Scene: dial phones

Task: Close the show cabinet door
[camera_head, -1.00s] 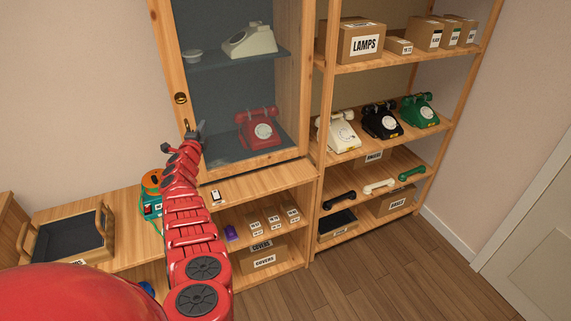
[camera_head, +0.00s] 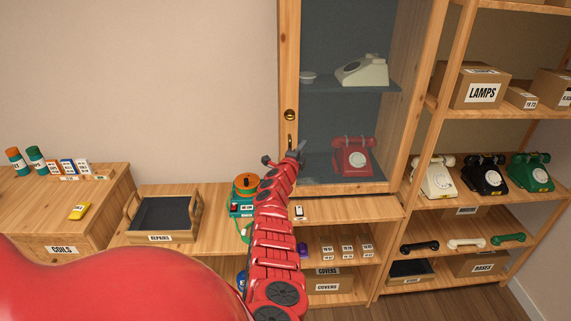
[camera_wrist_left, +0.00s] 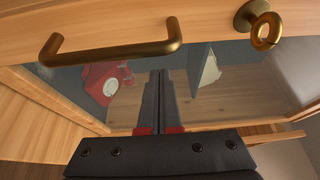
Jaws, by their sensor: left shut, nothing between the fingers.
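The show cabinet (camera_head: 345,55) has a wood-framed glass door (camera_head: 289,65) with a brass lock knob (camera_head: 290,115) and a handle (camera_head: 290,141) on its left stile. The handle (camera_wrist_left: 115,45) and knob (camera_wrist_left: 262,25) show large in the left wrist view. I cannot tell whether the door is flush or slightly ajar. A red dial phone (camera_head: 352,157) and a pale phone (camera_head: 362,70) are behind the glass. My left gripper (camera_head: 300,152) is shut and empty, close to the handle. Its fingers (camera_wrist_left: 159,78) point at the glass; contact is unclear. My right gripper is not in view.
An open shelf with phones (camera_head: 485,179) and a lamps box (camera_head: 482,92) stands to the right. Below the door is a counter (camera_head: 350,211) with small boxes underneath. A repairs tray (camera_head: 165,217) and an orange-topped teal device (camera_head: 245,190) are to the left.

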